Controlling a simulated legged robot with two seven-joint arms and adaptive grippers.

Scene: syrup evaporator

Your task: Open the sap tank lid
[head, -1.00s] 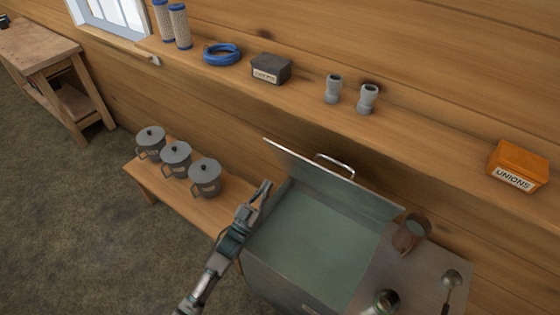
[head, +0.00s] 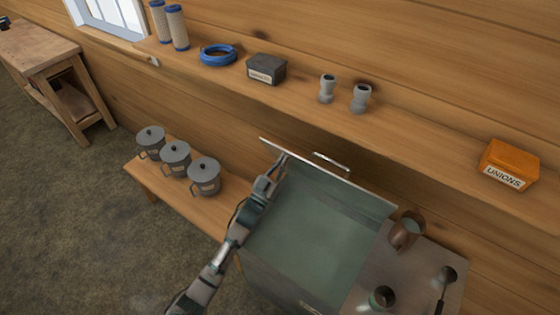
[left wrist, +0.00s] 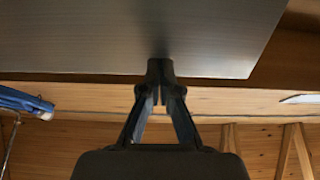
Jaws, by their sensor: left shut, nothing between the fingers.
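The sap tank (head: 305,240) is a grey-green metal box with its top open in the head view. Its lid (head: 340,185) stands raised along the wall side, inner face towards me, with a metal handle (head: 331,161) showing behind its upper edge. My left gripper (head: 282,159) is at the left end of the lid, against or very near its inner face. In the left wrist view the shut, empty fingers (left wrist: 160,68) reach the lower edge of the grey lid panel (left wrist: 130,35); exact contact is unclear. My right gripper is not in view.
Three lidded grey pots (head: 175,158) stand on a low bench left of the tank. A wall shelf (head: 420,125) behind the lid holds fittings and an orange unions box (head: 510,164). A copper-coloured mug (head: 407,231) and a ladle (head: 443,280) are right of the tank.

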